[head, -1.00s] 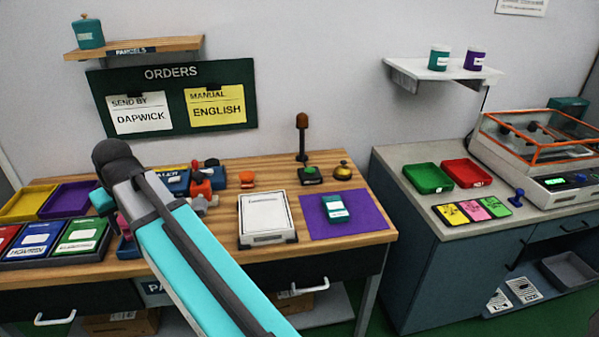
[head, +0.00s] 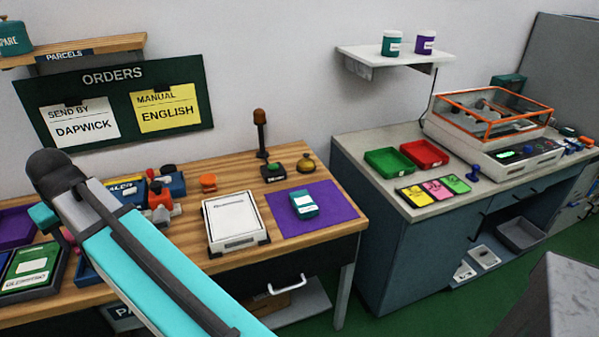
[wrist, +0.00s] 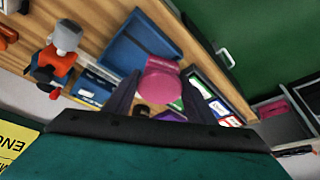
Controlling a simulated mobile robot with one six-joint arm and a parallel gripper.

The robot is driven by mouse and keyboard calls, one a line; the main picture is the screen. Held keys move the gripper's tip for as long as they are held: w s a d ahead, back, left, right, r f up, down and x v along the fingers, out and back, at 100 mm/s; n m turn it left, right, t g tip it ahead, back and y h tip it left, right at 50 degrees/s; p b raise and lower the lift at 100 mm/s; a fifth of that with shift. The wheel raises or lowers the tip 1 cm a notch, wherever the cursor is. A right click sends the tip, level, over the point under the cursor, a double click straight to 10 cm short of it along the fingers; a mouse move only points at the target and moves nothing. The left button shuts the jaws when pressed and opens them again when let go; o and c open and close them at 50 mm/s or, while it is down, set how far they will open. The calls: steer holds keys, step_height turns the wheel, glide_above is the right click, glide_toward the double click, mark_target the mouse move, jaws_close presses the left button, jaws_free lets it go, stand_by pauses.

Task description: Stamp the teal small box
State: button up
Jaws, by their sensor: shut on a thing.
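The teal small box (head: 304,204) lies on a purple mat (head: 340,205) at the right end of the wooden table, its white label facing up. My gripper (wrist: 160,98) is shut on a pink thing (wrist: 163,78), which shows between its two dark fingers in the wrist view. Its lower part cannot be made out. In the head view my arm mostly hides the gripper, at the left of the table, well away from the box. The box does not show in the wrist view.
A white device (head: 235,222) stands left of the mat, with an orange object (head: 208,183) behind it. Green (head: 388,161) and red (head: 424,153) trays sit on the right counter.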

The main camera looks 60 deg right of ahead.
steer(key=s+d+f+n+p, duration=0.15)
steer(key=s+d, duration=0.25)
steer(key=d, duration=1.3)
steer(key=s+d+f+n+p, duration=0.1)
steer(key=s+d+p, duration=0.2)
steer(key=d, duration=1.4)
steer(key=s+d+f+n+y+p, duration=0.1)
steer(key=s+d+p, duration=0.3)
steer(key=s+d, duration=1.8)
steer(key=shift+s+d+f+y+p, duration=0.2)
steer(key=shift+d+f+y+p, duration=0.1)
steer(key=shift+d+f, duration=0.65)
steer(key=shift+d+n, duration=0.1)
steer(key=shift+n, duration=0.15)
steer(key=shift+f+b, duration=1.35)
steer(key=shift+f, duration=1.55)
steer(key=shift+f+b, duration=0.3)
steer(key=shift+f, duration=0.2)
steer(key=shift+r, duration=0.15)
